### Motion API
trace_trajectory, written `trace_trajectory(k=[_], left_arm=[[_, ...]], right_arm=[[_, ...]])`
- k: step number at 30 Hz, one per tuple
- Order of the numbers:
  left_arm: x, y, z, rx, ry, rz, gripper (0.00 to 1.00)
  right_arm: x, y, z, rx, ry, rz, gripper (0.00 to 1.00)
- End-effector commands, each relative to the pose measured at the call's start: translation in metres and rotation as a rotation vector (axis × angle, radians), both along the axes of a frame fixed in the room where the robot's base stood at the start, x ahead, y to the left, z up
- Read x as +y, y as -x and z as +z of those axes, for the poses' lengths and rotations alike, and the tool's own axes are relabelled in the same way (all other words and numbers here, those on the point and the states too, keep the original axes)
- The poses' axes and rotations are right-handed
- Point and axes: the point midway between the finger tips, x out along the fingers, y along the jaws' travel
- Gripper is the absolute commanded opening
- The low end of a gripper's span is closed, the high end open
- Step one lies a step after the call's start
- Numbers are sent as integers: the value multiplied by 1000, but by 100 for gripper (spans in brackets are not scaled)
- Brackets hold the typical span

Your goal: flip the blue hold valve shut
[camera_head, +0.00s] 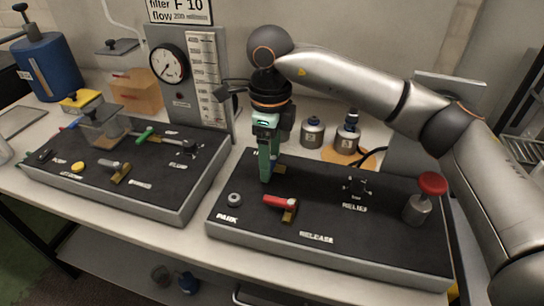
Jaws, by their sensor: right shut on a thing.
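The blue hold valve (280,169) sits at the back left of the right-hand black panel, mostly hidden behind my right gripper. My left gripper is not in view.
On the same panel are a red-handled release valve (281,203), a grey ring (235,200) by PARK, a relief fitting (357,187) and a red-topped knob (432,184). Metal canisters (312,132) stand behind. A second valve panel (125,165) lies left, before a gauge board (190,75).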

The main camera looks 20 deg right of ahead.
Motion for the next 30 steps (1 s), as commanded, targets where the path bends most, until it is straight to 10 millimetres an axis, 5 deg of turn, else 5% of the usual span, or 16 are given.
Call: trace_trajectory(k=[10, 11, 17, 25, 30], left_arm=[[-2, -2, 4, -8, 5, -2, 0], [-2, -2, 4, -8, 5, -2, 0], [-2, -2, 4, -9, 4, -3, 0], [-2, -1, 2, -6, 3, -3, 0], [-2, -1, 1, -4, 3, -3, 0]], right_arm=[[0, -1, 1, -1, 0, -28, 18], [0, -1, 1, -1, 0, -28, 77], [0, -1, 1, -1, 0, -26, 99], [0, 0, 2, -1, 0, -24, 100], [1, -1, 20, -3, -1, -24, 100]])
